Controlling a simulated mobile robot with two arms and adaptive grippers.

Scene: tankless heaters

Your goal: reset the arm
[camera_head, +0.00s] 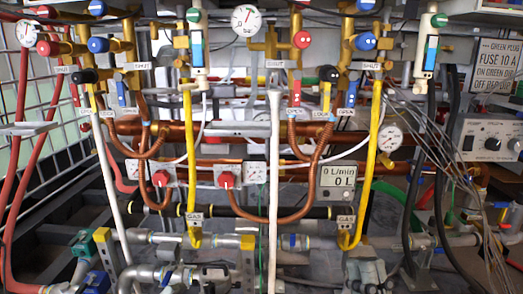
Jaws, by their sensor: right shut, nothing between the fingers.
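My right gripper (366,268) seems to be the grey shape low in the picture, right of centre, in front of the lower pipes. It is small and hard to tell apart from the grey metal fittings. It is shut, and I see nothing held in it. My left gripper cannot be made out in this view.
A wall of pipework fills the view. Copper pipes (255,131) run across it, and yellow pipes (375,137) hang down. A flow meter (342,181) reads 0 L. A grey control box (490,137) and loose cables stand at right. Grey pipes (150,274) cross low at left.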

